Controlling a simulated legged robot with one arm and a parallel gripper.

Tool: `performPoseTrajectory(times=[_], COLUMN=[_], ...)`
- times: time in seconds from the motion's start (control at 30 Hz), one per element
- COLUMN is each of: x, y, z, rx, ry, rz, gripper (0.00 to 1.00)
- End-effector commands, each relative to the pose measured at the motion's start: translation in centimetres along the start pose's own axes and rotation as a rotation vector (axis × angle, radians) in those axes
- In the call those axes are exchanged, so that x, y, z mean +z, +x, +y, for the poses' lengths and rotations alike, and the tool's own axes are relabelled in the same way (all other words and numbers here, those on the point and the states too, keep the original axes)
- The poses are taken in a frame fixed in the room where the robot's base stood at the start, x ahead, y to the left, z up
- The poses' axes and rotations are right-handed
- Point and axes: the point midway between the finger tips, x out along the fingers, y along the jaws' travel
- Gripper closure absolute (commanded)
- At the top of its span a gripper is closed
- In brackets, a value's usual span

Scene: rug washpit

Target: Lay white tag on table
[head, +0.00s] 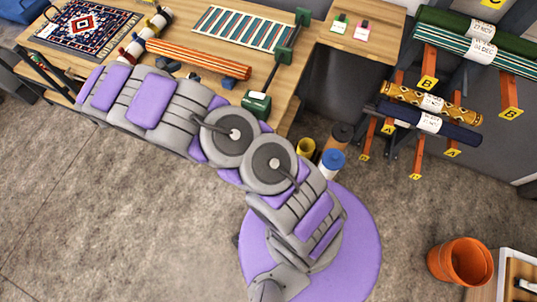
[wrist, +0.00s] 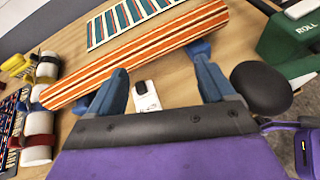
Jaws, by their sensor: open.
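The white tag (wrist: 150,104), with a small black clip at its top end, appears to lie on the wooden table (wrist: 180,95) in the wrist view. It sits just in front of the orange-striped roll, apart from it. My gripper (wrist: 160,85) is open, with its two blue fingers spread to the left and right of the tag and not touching it. The gripper's lower body may cover the tag's near end.
The orange-striped roll (head: 198,58) rests on blue supports. A green-striped mat (head: 243,27) lies behind it, and a green roll device (wrist: 290,40) stands at right. Tied rolls (wrist: 40,125) lie at left. A rack (head: 427,82) holds rugs.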

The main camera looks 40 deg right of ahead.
Motion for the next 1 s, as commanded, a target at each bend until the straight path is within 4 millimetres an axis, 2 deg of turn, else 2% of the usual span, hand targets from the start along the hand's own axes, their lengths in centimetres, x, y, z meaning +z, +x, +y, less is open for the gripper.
performPoseTrajectory(times=[0.03, 0.1, 0.3, 0.5, 0.8, 1.0], x=[1.8, 3.8, 8.7, 12.8, 17.1, 18.8], y=[0.2, 0.3, 0.4, -0.2, -2.2, -4.1], z=[-0.8, -2.0, -6.1, -10.6, -17.6, -22.3], rx=[-0.029, -0.069, -0.189, -0.304, -0.478, -0.594], ry=[0.04, 0.097, 0.252, 0.408, 0.644, 0.793], rz=[0.002, 0.01, 0.034, 0.063, 0.122, 0.169], gripper=[0.18, 0.18, 0.18, 0.18, 0.18, 0.18])
